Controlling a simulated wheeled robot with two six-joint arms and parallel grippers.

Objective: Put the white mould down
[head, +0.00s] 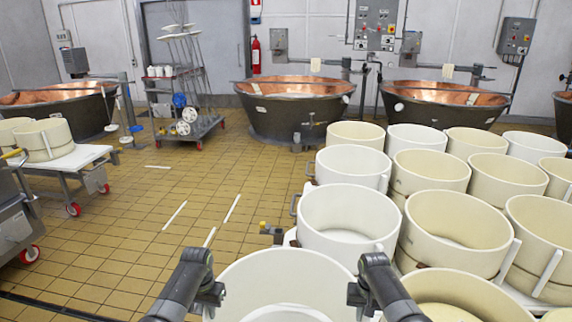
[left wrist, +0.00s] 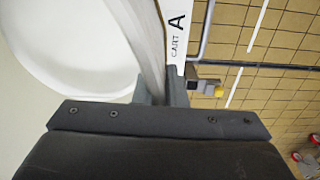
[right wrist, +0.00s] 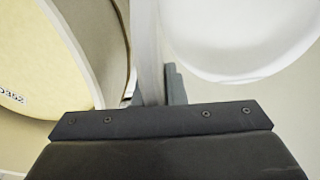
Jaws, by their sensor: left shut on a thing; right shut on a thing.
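The white mould (head: 285,275) is a large round open tub at the bottom middle of the head view, upright, between my two grippers. My left gripper (head: 212,294) is shut on its left rim; the wall (left wrist: 150,45) runs between the fingers in the left wrist view. My right gripper (head: 362,292) is shut on its right rim, and its wall (right wrist: 145,50) shows in the right wrist view. A white edge lettered "CART A" (left wrist: 178,40) lies just beside the mould. The mould's underside is hidden, so I cannot tell whether it rests on the cart.
Another white mould (head: 347,215) stands just beyond, and cream moulds (head: 456,232) crowd the right side. A cream mould (right wrist: 45,60) is close beside my right gripper. Copper vats (head: 295,105) line the back.

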